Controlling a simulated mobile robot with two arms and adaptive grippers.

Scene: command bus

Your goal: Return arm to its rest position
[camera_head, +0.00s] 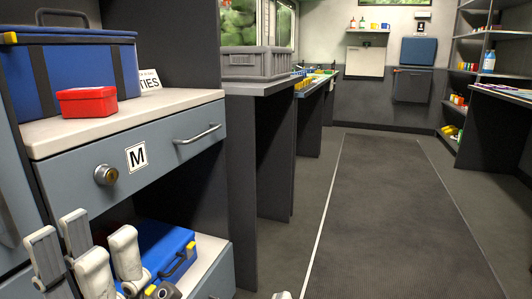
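My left gripper (84,245) is at the lower left, in front of the grey cabinet (70,181). Its grey and white fingers point up and stand apart, with nothing seen between them. Behind them, a blue case (165,248) with yellow corners and a dark handle lies on the cabinet's lower shelf. The fingers overlap the case in the picture; I cannot tell whether they touch it. A small pale tip (282,295) at the bottom edge may be part of my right gripper. The rest of it is hidden.
The cabinet has a drawer marked M (137,156) with a bar handle. On top are a red box (87,102), a blue cooler (75,75) and a card. A grey crate (250,62) stands on the dark counter beyond. Shelves line the right. The aisle floor (395,210) is clear.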

